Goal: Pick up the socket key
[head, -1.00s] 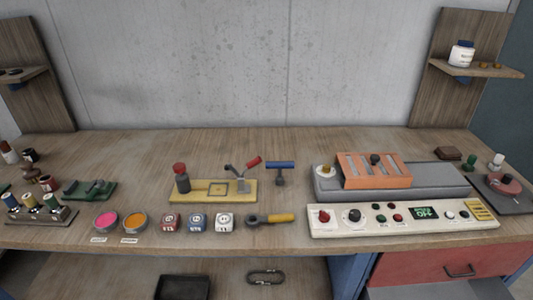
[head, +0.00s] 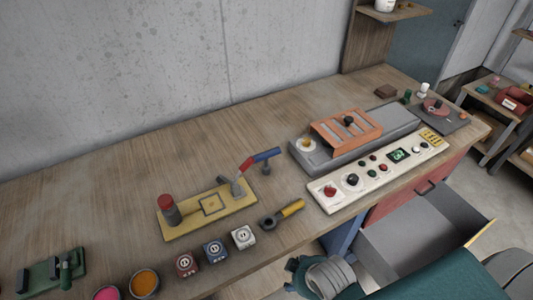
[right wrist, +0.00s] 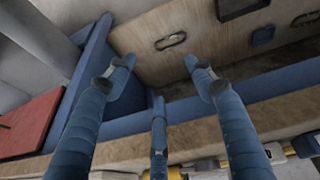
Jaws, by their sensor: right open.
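A tool with a blue T-shaped handle (head: 265,155), which looks like the socket key, stands upright on the bench behind the yellow fixture's right end. Its lower end is small and hard to make out. My right gripper (right wrist: 160,78) has its blue fingers spread, with nothing between them. In the head view, part of it and its wrist (head: 325,278) show at the bottom, in front of the bench edge and apart from the blue-handled tool. My left gripper is not in view.
The yellow fixture (head: 190,222) with a red-handled lever stands beside the tool. A yellow-handled ring tool (head: 290,208) lies nearer the front edge. The control panel (head: 350,187) is to the right. A grey drawer (head: 400,235) stands open below. The bench behind is clear.

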